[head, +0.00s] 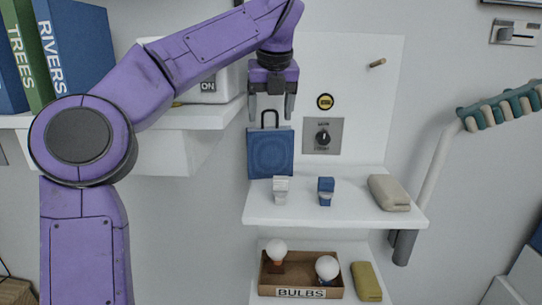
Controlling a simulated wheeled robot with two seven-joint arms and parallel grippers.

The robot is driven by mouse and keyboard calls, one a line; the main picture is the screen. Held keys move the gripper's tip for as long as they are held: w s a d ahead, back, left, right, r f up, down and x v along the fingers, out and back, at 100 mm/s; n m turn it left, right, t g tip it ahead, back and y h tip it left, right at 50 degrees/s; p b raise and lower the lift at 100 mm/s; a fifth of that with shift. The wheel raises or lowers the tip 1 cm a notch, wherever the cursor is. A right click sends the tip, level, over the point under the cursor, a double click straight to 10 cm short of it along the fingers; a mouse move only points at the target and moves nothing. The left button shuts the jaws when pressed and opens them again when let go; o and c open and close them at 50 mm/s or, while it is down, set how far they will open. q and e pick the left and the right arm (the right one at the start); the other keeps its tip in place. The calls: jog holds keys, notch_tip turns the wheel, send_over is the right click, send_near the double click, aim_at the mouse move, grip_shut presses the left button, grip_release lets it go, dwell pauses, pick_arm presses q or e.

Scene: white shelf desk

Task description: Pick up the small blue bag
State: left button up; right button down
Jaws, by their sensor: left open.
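The small blue bag (270,153) is upright at the back left of the white shelf, against the white panel. Its dark loop handle points up. My left gripper (271,116) comes from above and points down, with its fingers open and apart. In the picture, the handle top lies between the two fingertips; I cannot tell the depth gap between them. Nothing is held. My right gripper is not in view.
The shelf (300,212) also bears a white item (280,190), a blue item (326,191) and a beige case (389,193). A bulb box (301,292) sits below. Books (75,50) stand left.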

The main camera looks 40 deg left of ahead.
pick_arm(q)
jog(key=shift+w, duration=0.1)
grip_shut()
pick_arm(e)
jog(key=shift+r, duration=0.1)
